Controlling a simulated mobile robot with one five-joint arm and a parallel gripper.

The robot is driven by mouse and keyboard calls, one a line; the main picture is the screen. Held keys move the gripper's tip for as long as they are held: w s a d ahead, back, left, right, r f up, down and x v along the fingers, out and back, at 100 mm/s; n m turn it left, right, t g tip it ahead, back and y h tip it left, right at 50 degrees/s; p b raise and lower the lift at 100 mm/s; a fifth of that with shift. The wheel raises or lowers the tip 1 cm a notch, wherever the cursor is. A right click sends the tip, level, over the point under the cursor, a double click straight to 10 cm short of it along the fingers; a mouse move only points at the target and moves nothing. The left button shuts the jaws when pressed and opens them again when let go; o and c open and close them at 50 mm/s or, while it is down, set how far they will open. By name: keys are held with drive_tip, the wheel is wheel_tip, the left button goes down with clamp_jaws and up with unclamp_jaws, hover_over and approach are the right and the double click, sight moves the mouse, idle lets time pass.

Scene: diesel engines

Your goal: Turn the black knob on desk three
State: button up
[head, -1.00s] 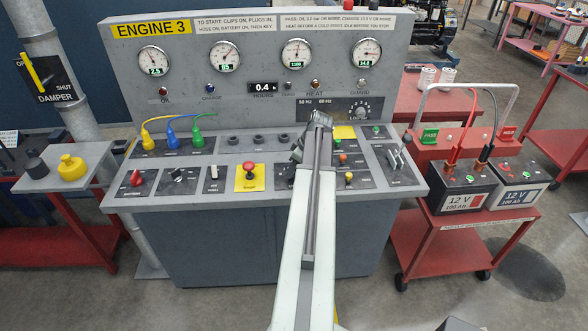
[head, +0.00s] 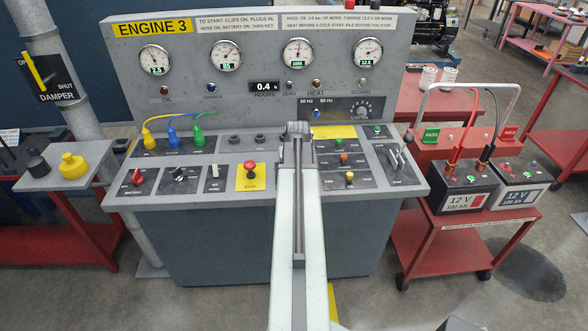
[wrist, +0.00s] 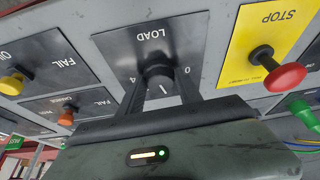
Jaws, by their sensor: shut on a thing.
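In the wrist view, a black knob (wrist: 158,74) stands on a dark plate (wrist: 117,50) marked LOAD, with the figures 0, 1 and 4 around it. My gripper (wrist: 161,84) is shut on this knob, one finger on each side. The fingers partly cover the plate. In the head view, my arm hides the knob and my fingers, over the middle of the ENGINE 3 desk (head: 220,195).
In the head view, a red STOP button (head: 249,167) stands on a yellow plate left of my arm. A red battery cart (head: 415,232) is beside the desk.

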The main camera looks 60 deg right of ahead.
drive_tip(key=m+g, duration=0.1)
drive_tip(key=m, duration=0.1)
drive_tip(key=m+g, duration=0.1)
drive_tip(key=m, duration=0.2)
drive_tip(key=shift+w+m+h, duration=0.1)
drive_tip(key=shift+m+h, duration=0.2)
drive_tip(key=shift+h, duration=0.1)
drive_tip(key=m+g, duration=0.2)
drive_tip(key=m, duration=0.3)
drive_tip(key=shift+w, duration=0.1)
drive_tip(key=o, duration=1.4)
drive_tip(key=shift+c, duration=0.2)
drive_tip(key=p+v, duration=0.7)
drive_tip(key=shift+r, duration=0.4)
